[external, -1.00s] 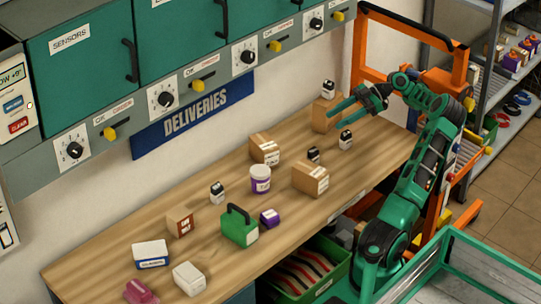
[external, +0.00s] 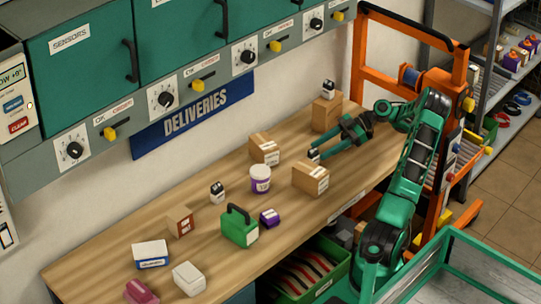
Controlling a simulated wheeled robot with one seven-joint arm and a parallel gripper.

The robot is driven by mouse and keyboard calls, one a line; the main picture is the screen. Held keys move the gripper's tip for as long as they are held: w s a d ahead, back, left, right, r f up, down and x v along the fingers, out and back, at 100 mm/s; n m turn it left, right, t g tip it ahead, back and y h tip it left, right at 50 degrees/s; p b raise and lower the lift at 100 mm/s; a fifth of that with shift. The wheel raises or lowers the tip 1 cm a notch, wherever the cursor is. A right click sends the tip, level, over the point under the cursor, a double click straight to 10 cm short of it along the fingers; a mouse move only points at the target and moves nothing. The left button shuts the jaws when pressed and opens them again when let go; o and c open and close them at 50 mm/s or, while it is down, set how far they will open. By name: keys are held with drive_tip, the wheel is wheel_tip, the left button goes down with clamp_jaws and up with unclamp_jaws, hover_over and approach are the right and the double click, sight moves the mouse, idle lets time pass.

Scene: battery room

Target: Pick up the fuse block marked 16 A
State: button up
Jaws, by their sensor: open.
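Small white blocks with black tops, which look like the fuse blocks, are on the bench. One (external: 313,155) stands right at my gripper's fingertips. Another (external: 328,89) sits on top of a cardboard box (external: 326,115) at the back. A third (external: 217,191) stands further left. Their markings are too small to read, so I cannot tell which is 16 A. My gripper (external: 325,152) is open and low over the bench, pointing left. It hides the spot where one more such block stood. I cannot tell whether the fingers touch or surround any block.
A green handled case (external: 239,228) and a purple block (external: 269,218) are nearer the front. The bench (external: 120,254) has bare wood along its back.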

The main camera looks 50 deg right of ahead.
sight(318, 152)
drive_tip(key=x, duration=0.5)
drive_tip(key=shift+f, duration=0.1)
drive_tip(key=shift+c, duration=0.3)
clamp_jaws()
